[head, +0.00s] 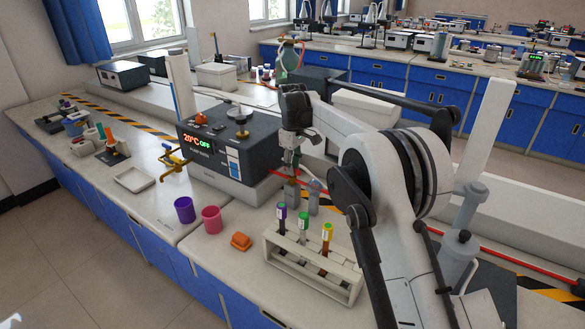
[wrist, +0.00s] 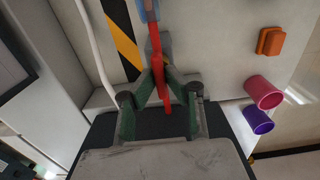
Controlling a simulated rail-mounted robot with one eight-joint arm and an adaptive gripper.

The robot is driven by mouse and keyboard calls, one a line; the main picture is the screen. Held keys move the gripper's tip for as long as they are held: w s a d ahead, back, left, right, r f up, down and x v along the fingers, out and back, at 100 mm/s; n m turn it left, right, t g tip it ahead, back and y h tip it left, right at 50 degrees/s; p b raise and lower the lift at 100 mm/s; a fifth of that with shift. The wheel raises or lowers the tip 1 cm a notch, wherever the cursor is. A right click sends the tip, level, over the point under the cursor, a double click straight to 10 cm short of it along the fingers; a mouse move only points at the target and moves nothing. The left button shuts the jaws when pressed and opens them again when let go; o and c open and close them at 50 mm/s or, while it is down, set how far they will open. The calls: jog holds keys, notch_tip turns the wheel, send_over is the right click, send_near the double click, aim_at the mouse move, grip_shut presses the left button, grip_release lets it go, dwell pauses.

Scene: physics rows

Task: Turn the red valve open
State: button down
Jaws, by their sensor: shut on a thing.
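The red valve handle (wrist: 165,99) is a long, narrow red bar in the wrist view, lying between my gripper's fingertips. My gripper (wrist: 160,79) has green fingers closed on the handle from both sides. A grey valve body (wrist: 154,44) shows behind it, partly hidden by the handle. In the head view, my gripper (head: 291,168) points down beside the grey instrument box, and only small red parts of the valve (head: 280,175) show there. The exact handle angle is hard to tell in the head view.
A white rack (head: 318,270) with several tubes stands in front of my gripper. Purple (head: 184,210) and pink (head: 212,220) cups and an orange block (head: 240,241) sit to the left. The instrument box (head: 222,145) reads 20°C OFF and stands close to my gripper.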

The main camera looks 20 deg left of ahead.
dwell(0.4)
jog(key=c, duration=1.8)
grip_release()
jog(key=shift+r, duration=0.1)
notch_tip(320, 180, up, 12)
jog(key=shift+f, duration=0.1)
